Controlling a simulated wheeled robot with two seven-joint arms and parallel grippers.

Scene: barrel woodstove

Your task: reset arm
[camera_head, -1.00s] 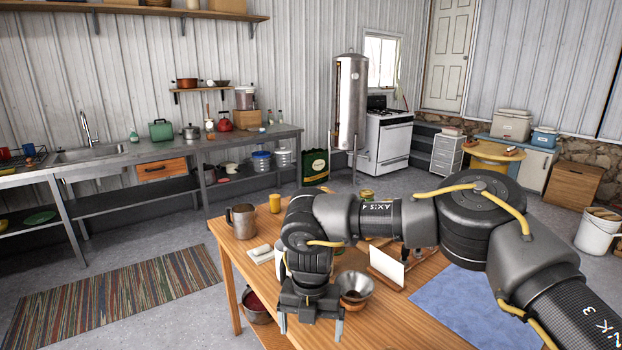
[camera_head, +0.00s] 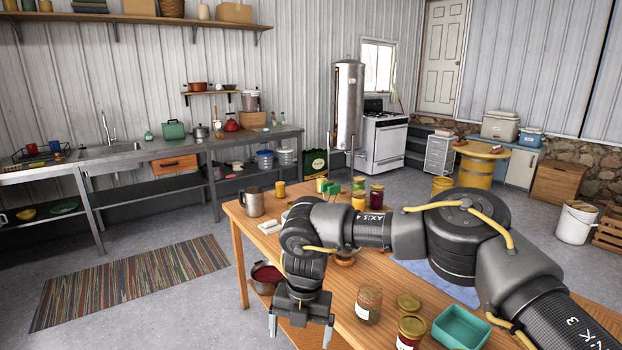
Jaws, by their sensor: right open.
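My right arm reaches in from the right, across the wooden table (camera_head: 240,217). My right gripper (camera_head: 300,328) points down at the table's front-left edge, near the bottom of the picture. Its two fingers are apart with nothing between them. Part of the tabletop is hidden behind my arm. My left gripper and arm are not in view.
On the table are a metal mug (camera_head: 255,202), a yellow cup (camera_head: 280,188), several jars including a clear one (camera_head: 368,302), and a teal tray (camera_head: 461,328). A red-filled bucket (camera_head: 267,278) is below the left edge. Floor with a striped rug (camera_head: 130,282) lies left.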

